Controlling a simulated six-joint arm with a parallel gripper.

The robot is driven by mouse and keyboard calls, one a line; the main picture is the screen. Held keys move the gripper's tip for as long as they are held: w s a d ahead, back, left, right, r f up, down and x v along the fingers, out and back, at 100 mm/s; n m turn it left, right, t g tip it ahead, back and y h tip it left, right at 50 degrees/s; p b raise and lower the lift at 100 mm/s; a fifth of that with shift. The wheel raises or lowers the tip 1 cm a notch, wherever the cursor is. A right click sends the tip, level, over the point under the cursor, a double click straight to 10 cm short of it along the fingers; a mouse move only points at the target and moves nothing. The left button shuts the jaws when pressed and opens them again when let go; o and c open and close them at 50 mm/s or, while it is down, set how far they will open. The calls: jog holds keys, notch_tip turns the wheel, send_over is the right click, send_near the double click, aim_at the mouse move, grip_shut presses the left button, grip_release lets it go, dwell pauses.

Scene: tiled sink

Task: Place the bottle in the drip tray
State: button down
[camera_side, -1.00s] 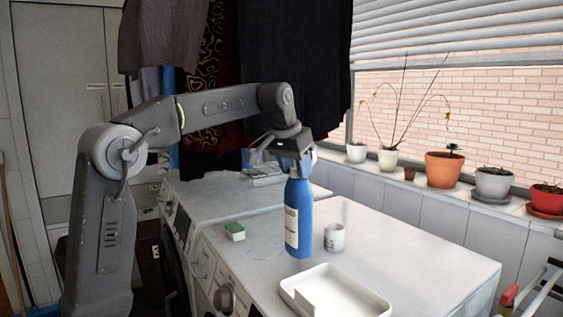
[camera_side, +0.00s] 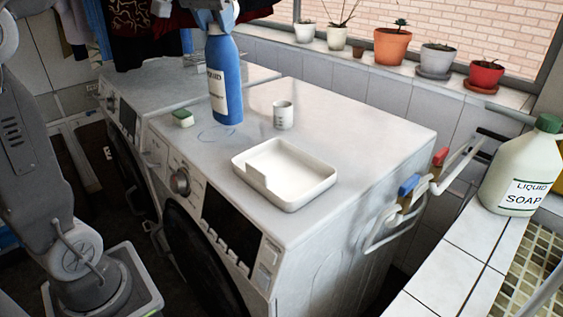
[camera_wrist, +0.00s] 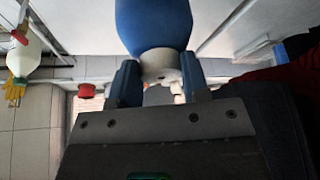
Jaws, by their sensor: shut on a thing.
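A blue bottle (camera_side: 225,80) with a white label stands upright on or just above the white washing machine top; I cannot tell whether its base touches. My gripper (camera_side: 220,16) is shut on its neck from above. In the wrist view the gripper (camera_wrist: 160,75) has a finger on each side of the bottle's pale neck, with the blue bottle body (camera_wrist: 153,25) beyond. The white drip tray (camera_side: 325,178) lies empty on the machine top, in front and to the right of the bottle.
A green and white sponge (camera_side: 183,118) lies left of the bottle. A thin blue ring (camera_side: 216,134) marks the surface near the bottle's base. A liquid soap jug (camera_side: 522,168) stands far right.

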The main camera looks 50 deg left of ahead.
jog(key=shift+s+a+r, duration=0.15)
jog(key=shift+s+r, duration=0.1)
jog(key=shift+s, duration=0.05)
jog(key=w+d+f, duration=0.6)
jog(key=d+f, duration=0.3)
jog(key=f, duration=0.1)
jog(key=shift+d+f, duration=0.3)
jog(key=shift+f, duration=0.2)
jog(key=c, duration=0.6)
grip_release()
jog(key=shift+f, duration=0.1)
